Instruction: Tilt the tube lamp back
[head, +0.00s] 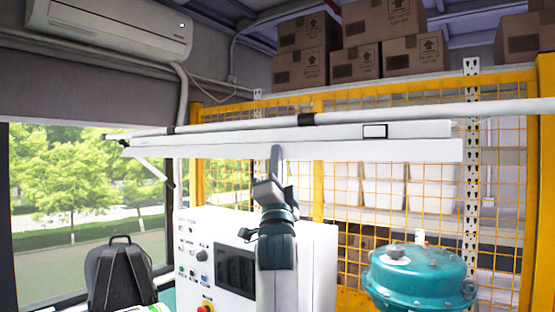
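The tube lamp (400,150) is a long white bar spanning the middle of the head view. It hangs just under a round pale pipe, and its broad lower face shows toward me. My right gripper (276,150) points up from below, with its fingertip at the lamp's lower edge near the middle. It overlaps the lamp in the picture; I cannot tell whether it touches. The fingers appear as one narrow grey shape, so their opening is hidden. My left gripper is not in view.
A white control cabinet (317,250) stands behind my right arm. A teal round vessel (420,275) is at the lower right and a dark backpack (118,275) at the lower left. A yellow mesh fence (500,200) stands behind. The pipe (420,113) runs above the lamp.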

